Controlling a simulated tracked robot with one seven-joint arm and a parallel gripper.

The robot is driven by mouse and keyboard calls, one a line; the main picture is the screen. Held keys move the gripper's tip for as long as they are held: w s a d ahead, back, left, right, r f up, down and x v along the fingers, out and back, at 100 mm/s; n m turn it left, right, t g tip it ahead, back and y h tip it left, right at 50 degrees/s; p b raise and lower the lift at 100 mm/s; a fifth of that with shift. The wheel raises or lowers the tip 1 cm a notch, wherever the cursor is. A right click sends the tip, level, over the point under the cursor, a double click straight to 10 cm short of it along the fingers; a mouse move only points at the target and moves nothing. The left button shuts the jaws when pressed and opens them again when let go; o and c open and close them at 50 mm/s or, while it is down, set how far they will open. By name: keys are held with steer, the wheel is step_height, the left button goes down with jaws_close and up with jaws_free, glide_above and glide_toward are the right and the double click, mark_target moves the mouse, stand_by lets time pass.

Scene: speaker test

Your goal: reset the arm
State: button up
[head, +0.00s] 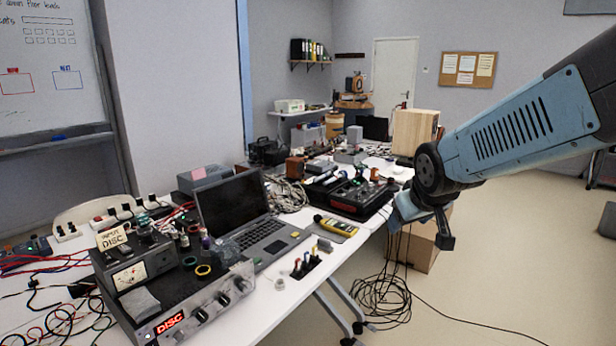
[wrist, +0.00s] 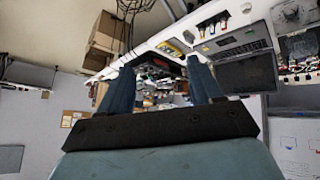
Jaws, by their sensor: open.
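My arm reaches in from the right edge in the head view. My gripper (head: 430,222) is at its end, beside the table's right edge. In the wrist view my gripper (wrist: 160,82) shows two blue-grey fingers spread well apart. It is open, and I see nothing held between the fingers. Its fingertips in the head view are small and partly hidden by the wrist.
A white table (head: 262,312) runs from front left to back right. It bears a laptop (head: 262,222), a test unit with a red DISC display (head: 185,310), a yellow meter (head: 335,226) and a black tool tray (head: 350,198). A cardboard box (head: 422,250) and coiled cables (head: 385,298) are on the floor.

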steer(key=s+d+r+m+g, duration=0.1)
steer(key=s+r, duration=0.1)
steer(key=s, duration=0.5)
steer(key=s+d+r+m+g, duration=0.1)
steer(key=s+r+m, duration=0.1)
steer(key=s, duration=0.6)
steer(key=shift+s+d+r, duration=0.15)
steer(key=shift+r, duration=0.45)
steer(key=shift+c, duration=0.2)
